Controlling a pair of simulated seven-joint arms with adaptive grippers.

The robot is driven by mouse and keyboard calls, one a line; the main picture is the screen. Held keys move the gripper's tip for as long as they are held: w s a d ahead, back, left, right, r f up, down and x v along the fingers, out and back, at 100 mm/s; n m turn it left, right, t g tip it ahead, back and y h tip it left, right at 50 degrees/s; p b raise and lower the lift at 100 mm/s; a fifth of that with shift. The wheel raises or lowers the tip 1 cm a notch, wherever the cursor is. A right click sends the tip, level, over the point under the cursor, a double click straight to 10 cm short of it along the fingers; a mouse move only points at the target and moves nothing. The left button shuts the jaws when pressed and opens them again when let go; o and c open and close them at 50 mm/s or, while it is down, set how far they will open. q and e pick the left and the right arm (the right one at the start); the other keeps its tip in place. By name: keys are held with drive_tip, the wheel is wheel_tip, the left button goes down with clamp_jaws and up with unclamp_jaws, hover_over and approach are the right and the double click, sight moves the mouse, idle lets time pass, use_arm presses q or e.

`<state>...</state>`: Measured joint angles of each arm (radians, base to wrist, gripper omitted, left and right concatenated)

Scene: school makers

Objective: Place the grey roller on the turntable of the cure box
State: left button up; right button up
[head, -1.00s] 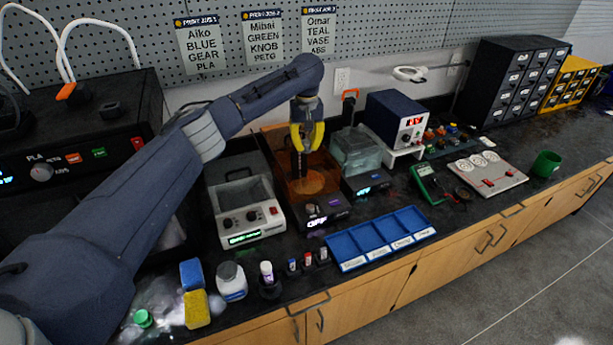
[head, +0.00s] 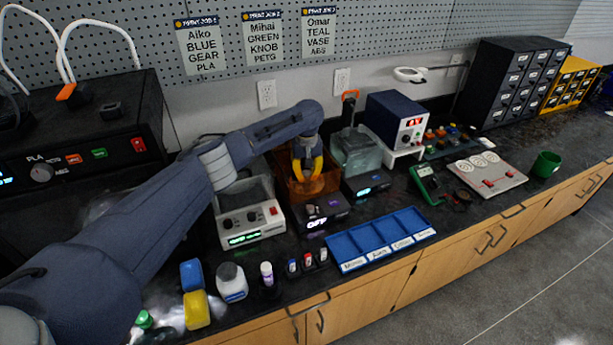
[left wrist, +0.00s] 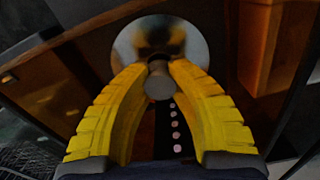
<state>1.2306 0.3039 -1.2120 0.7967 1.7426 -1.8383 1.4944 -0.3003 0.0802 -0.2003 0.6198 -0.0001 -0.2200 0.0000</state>
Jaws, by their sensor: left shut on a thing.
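The cure box (head: 331,180) is an amber, see-through box with a dark control base reading OFF, behind the blue tray. My left gripper (head: 307,172) reaches down into it from above, its yellow fingers close together. In the left wrist view, the left gripper (left wrist: 159,70) is shut on the grey roller (left wrist: 158,87), whose round end shows between the fingertips. The round, shiny turntable (left wrist: 126,48) lies beyond the fingertips, around the roller in the picture. I cannot tell whether the roller touches it. My right gripper is not in view.
The amber walls (left wrist: 262,45) stand close around the gripper. A white-grey washer unit (head: 250,227) is left of the box, a clear tank (head: 357,152) right of it. A blue sorting tray (head: 380,238) and small bottles (head: 232,282) stand in front.

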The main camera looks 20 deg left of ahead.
sight(307, 173)
use_arm(q)
drive_tip(key=shift+f, duration=0.25)
drive_tip(key=shift+f, duration=0.15)
drive_tip(key=o, duration=0.8)
drive_tip(key=shift+o, duration=0.2)
wheel_tip(307, 173, up, 12)
drive_tip(key=shift+r, duration=0.2)
